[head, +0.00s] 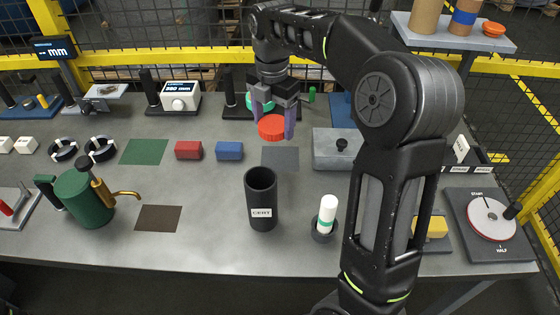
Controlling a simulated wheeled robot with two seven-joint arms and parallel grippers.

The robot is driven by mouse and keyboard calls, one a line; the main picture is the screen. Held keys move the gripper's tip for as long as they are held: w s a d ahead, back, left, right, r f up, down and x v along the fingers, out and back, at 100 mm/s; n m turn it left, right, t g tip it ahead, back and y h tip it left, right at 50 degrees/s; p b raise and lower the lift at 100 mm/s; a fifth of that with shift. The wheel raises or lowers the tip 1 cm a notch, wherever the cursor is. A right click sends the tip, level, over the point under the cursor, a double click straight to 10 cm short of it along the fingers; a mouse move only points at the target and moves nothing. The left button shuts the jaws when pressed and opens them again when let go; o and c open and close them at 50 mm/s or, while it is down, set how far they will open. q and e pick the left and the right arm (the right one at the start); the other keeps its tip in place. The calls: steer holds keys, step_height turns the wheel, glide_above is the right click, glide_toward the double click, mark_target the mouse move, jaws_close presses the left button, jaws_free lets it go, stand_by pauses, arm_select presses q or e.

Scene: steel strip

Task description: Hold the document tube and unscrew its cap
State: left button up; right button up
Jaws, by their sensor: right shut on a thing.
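The document tube (261,205) is a black upright cylinder with a white CERT label, standing on the grey bench near the middle of the head view. Its top is open and dark inside, with no cap on it. My right gripper (273,121) is beyond the tube and points down. It is shut on a round red cap (271,128), which sits between its two purple-grey fingers, apart from the tube. I cannot tell whether the cap touches the bench. My left gripper is not in view.
A grey mat (284,158) lies just beyond the tube. Red (188,150) and blue (229,151) blocks lie at left of it. A white-and-green stick in a holder (326,221) stands right of the tube. A green oil can (84,197) is at left. My arm hides part of the right side.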

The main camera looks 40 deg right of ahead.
steer(key=shift+s+d+r+n, duration=0.2)
steer(key=shift+d+n, duration=0.15)
steer(key=shift+n, duration=0.25)
steer(key=shift+s+d+r+n, duration=0.15)
steer(key=shift+d+n, duration=0.2)
steer(key=shift+n, duration=0.25)
glide_above(280, 158)
steer(key=shift+f, duration=3.2)
steer(key=shift+f, duration=1.9)
steer(key=o, duration=1.5)
steer(key=shift+f, duration=0.1)
steer(key=shift+o, duration=0.2)
step_height(280, 158, up, 12)
steer(key=shift+r, duration=0.15)
